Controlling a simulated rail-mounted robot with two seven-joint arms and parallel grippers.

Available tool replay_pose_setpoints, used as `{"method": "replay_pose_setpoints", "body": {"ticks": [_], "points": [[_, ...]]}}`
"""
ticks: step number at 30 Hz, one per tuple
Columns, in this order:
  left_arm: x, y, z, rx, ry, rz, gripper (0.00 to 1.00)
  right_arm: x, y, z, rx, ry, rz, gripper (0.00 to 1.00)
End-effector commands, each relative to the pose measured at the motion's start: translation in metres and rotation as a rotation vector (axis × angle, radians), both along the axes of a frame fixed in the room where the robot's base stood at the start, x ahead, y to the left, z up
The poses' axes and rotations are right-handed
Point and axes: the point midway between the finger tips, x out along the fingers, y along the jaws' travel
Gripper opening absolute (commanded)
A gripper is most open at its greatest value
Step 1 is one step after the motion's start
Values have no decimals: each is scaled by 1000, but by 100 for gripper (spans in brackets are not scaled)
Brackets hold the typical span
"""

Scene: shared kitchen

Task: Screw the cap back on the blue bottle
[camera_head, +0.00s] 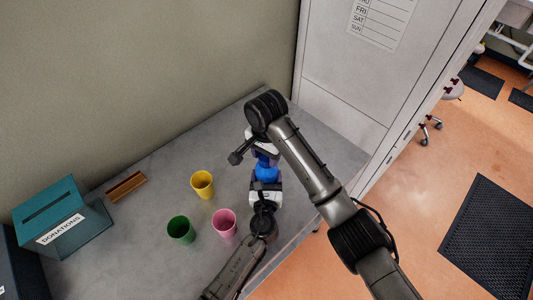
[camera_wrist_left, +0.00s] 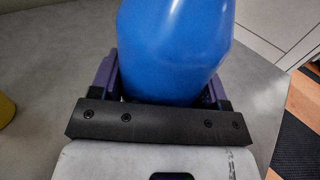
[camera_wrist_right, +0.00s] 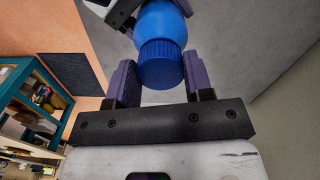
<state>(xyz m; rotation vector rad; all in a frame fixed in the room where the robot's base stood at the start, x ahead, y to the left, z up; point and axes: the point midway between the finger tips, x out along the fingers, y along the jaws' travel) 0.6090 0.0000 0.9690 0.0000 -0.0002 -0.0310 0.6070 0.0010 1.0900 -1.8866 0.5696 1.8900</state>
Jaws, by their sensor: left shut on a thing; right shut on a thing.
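The blue bottle (camera_head: 266,172) is held above the grey table by my left gripper (camera_head: 266,182), which is shut around its body. The bottle's smooth body (camera_wrist_left: 172,50) fills the space between the fingers in the left wrist view. The ridged blue cap (camera_wrist_right: 160,63) lies in line with the bottle's neck end in the right wrist view and appears to meet it. I cannot tell how tight it is. My right gripper (camera_head: 265,156) comes from the opposite side and is shut on the cap. My right arm partly hides this in the head view.
Yellow (camera_head: 202,184), green (camera_head: 181,230) and pink (camera_head: 224,223) cups stand left of the bottle. A teal donations box (camera_head: 62,222) and a brown tray (camera_head: 126,186) are farther left. A white cabinet (camera_head: 345,100) stands behind right. The table's far middle is clear.

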Motion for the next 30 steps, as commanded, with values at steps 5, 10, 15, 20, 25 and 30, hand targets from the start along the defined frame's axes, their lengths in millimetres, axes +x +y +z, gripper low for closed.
{"method": "replay_pose_setpoints", "body": {"ticks": [5,10,15,20,25,30], "points": [[0,0,-1,0,1,0,3,1,1,0,1,-1,-359,25],[0,0,-1,0,2,0,3,1,1,0,1,-1,-684,25],[0,0,-1,0,2,0,3,2,1,0,1,-1,-840,25],[0,0,-1,0,2,0,3,2,1,0,1,-1,-837,53],[0,0,-1,0,1,0,3,2,1,0,0,-1,-835,69],[0,0,-1,0,1,0,3,2,1,0,0,-1,-835,77]]}}
